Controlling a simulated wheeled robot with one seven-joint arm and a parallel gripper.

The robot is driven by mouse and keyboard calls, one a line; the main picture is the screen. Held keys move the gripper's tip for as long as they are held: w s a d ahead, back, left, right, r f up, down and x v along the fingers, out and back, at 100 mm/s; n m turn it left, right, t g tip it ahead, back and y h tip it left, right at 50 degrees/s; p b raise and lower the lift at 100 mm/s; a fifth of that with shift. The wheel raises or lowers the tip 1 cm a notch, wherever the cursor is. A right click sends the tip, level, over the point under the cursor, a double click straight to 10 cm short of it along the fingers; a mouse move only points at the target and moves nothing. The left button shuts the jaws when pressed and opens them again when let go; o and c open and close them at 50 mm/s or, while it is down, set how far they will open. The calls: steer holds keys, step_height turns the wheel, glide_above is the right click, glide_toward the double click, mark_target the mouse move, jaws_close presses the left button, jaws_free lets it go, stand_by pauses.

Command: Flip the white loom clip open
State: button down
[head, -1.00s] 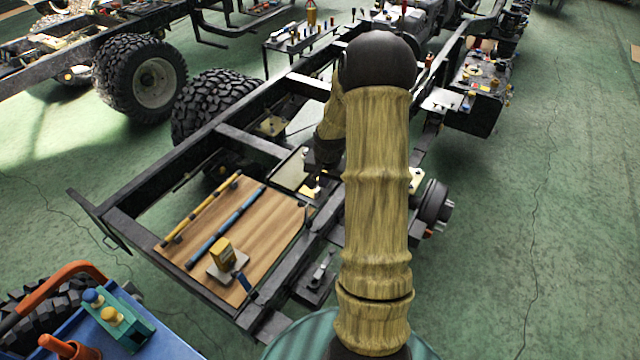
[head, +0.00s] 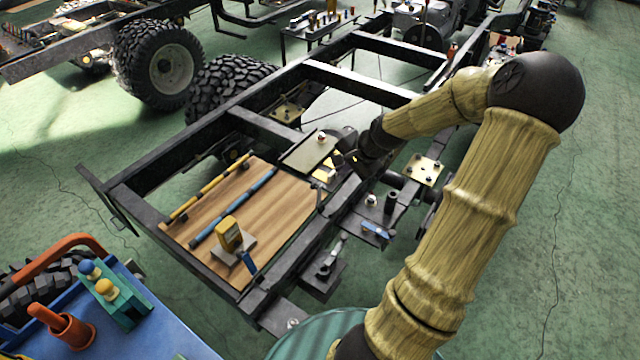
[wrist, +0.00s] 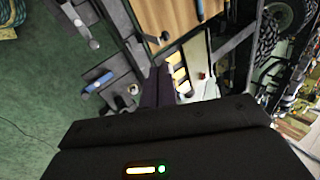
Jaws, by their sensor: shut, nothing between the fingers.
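My gripper (head: 354,160) is at the chassis rail, just right of a small yellow-and-white plate (head: 328,168) beside the wooden board. In the wrist view its dark fingers (wrist: 157,86) point up the picture and are together, with nothing seen between them. Pale yellow pieces (wrist: 181,76) lie close to the right of the fingers. I cannot pick out the white loom clip for certain; it may be small or hidden by my gripper.
A wooden board (head: 290,195) carries a yellow bar, a blue bar (head: 235,204) and a yellow device (head: 229,235). A blue-handled part (head: 375,230) and a grey lever (head: 332,254) sit on brackets right of the rail. A blue cart (head: 140,330) stands at lower left.

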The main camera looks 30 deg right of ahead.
glide_toward(315, 185)
steer(key=x, duration=0.4)
steer(key=shift+a+f, duration=0.1)
steer(key=shift+f, duration=0.35)
steer(key=shift+w+a+f, duration=0.1)
steer(key=shift+w+f, duration=0.3)
steer(key=shift+w, duration=0.1)
